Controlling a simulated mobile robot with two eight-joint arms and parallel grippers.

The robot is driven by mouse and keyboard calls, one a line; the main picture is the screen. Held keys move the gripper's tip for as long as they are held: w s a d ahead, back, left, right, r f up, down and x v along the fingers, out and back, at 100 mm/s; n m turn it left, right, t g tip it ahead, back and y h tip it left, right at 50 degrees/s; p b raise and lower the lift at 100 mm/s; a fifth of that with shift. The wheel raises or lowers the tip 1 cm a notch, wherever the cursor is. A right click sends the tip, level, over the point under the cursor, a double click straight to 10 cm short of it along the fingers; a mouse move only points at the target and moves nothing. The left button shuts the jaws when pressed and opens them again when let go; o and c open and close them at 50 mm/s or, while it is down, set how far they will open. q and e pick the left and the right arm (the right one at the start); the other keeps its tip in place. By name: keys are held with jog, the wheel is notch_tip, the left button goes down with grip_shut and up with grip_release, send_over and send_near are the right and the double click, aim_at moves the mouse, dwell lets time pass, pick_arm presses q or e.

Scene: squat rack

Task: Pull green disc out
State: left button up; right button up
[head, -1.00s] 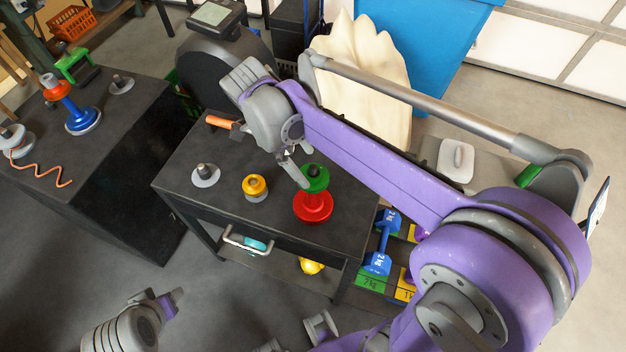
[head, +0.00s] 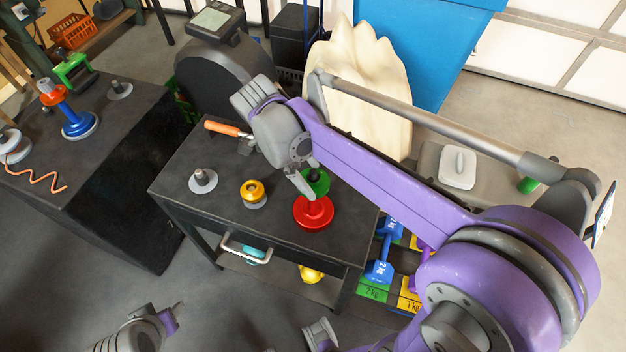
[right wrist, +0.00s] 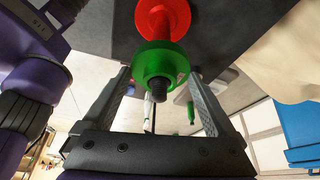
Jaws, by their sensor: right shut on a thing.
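The green disc (head: 317,184) sits above the red flanged piece (head: 312,214) on the dark table, around a dark post. My right gripper (right wrist: 159,76) is shut on the green disc, with one finger at each side of its rim. In the right wrist view the green disc (right wrist: 161,62) has the dark post end at its middle, and the red piece (right wrist: 165,18) lies behind it. In the head view the right gripper partly covers the disc's left side. My left gripper (head: 172,318) is low at the left, away from the table; its jaw state is unclear.
A yellow piece (head: 253,193) and a bare post on a grey base (head: 203,180) stand left of the red piece. An orange-handled tool (head: 224,128) lies behind. Dumbbells (head: 380,268) are at the table's right. A second dark table (head: 112,160) stands left.

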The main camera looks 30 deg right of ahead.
grip_shut()
jog(key=shift+r+p, duration=0.55)
jog(key=shift+r, duration=0.2)
jog(key=shift+r+p, duration=1.05)
jog(key=shift+r, duration=0.5)
